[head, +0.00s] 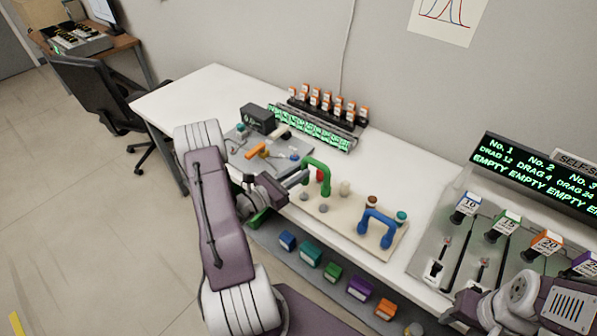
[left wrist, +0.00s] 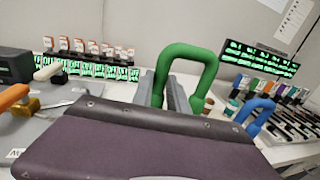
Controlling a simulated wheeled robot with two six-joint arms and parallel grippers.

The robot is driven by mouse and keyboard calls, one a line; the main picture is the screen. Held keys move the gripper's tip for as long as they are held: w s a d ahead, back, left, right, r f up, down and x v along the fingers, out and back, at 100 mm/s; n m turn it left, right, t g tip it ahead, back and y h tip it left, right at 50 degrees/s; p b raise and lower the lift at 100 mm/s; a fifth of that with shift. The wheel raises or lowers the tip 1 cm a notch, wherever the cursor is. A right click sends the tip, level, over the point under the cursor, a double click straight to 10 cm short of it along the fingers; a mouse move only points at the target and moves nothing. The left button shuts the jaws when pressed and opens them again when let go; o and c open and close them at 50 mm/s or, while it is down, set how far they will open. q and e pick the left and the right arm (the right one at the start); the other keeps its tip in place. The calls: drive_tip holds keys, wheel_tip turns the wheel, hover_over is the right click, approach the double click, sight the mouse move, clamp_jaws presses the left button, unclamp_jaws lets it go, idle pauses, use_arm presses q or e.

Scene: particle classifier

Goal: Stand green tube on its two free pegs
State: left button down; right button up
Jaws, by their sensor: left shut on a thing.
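The green tube (head: 318,164) is an upside-down U over the left part of the beige peg board (head: 345,222). My left gripper (head: 301,178) is shut on its left leg, and the tube is upright. Grey pegs (head: 323,208) and a cream peg (head: 344,188) show on the board. My right gripper (head: 470,308) is at the lower right edge; its fingers are not clear.
A blue tube (head: 378,228) stands on the board's right part, near a brown-topped peg (head: 371,202) and a teal-topped peg (head: 402,217). A grey tool tray (head: 285,165) lies left. Several coloured blocks (head: 310,253) line the lower shelf. A lever panel (head: 440,240) stands right.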

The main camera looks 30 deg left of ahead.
use_arm(q)
drive_tip(key=shift+f+b, duration=1.1)
drive_tip(key=shift+f, duration=0.6)
drive_tip(key=shift+f, duration=0.1)
drive_tip(key=shift+f+b, duration=0.3)
drive_tip(key=shift+f, duration=0.05)
drive_tip(key=shift+f+b, duration=1.15)
drive_tip(key=shift+f, duration=0.2)
drive_tip(key=c, duration=1.2)
unclamp_jaws()
drive_tip(key=shift+r, duration=0.1)
drive_tip(key=v, duration=0.9)
